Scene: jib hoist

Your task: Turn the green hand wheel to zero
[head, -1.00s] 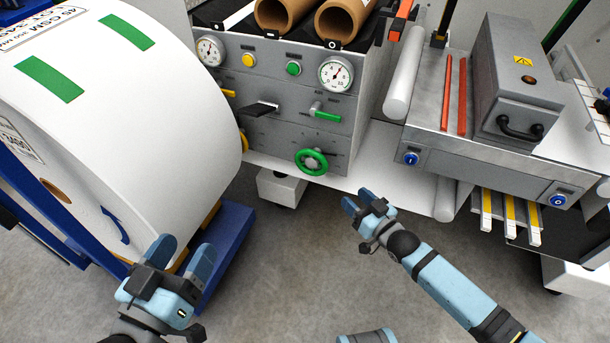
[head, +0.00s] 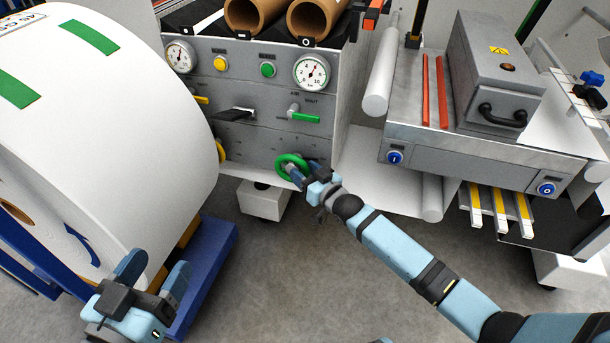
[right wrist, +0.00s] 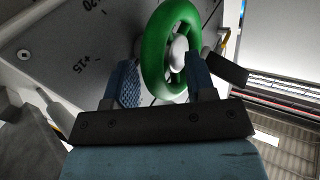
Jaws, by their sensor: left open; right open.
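The green hand wheel (head: 290,163) is on the lower front of the grey control panel (head: 262,139). It shows large in the right wrist view (right wrist: 168,50), with a pale hub and scale marks on the panel behind. My right gripper (head: 303,175) is at the wheel, its fingers hiding part of it. In the right wrist view my right gripper (right wrist: 163,85) is open, with one finger on each side of the wheel's near rim. I cannot tell whether the fingers touch it. My left gripper (head: 152,275) is open and empty at the lower left.
A large white roll (head: 110,120) on a blue stand (head: 208,270) fills the left. A green lever (head: 305,116) and two gauges sit above the wheel. A grey machine (head: 480,150) stands at the right. Open floor (head: 290,290) lies below the panel.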

